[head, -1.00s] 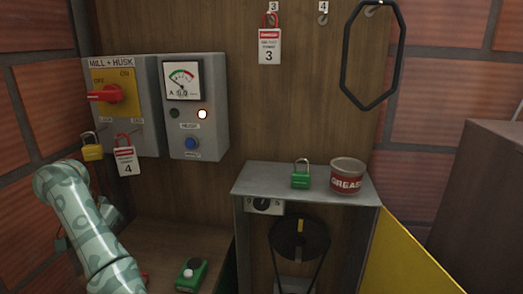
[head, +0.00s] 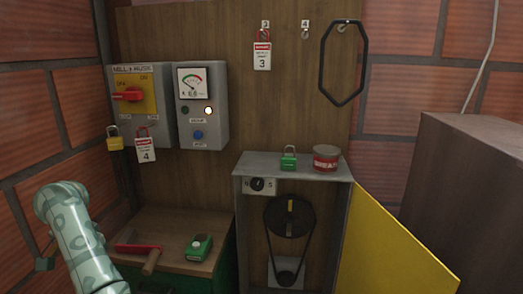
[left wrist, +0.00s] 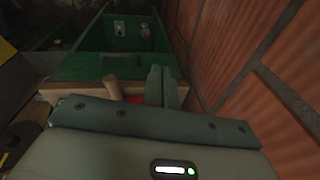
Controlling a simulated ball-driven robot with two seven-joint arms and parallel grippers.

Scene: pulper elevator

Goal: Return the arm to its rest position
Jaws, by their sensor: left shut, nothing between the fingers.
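My left arm (head: 75,240) comes in at the lower left of the head view, in pale green camouflage. My left gripper's fingers (left wrist: 163,86) show in the left wrist view, pressed together with nothing between them. They stand over the near edge of a green bench, beside a wooden handle (left wrist: 112,87) and a bit of red. In the head view my arm hides most of that gripper. My right gripper is in neither view.
A bench top (head: 178,232) holds a red tool (head: 137,247) with a wooden handle and a green-black device (head: 199,247). A grey cabinet (head: 243,215) has an open yellow door (head: 390,245). A brick wall (left wrist: 262,85) stands close to my left gripper.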

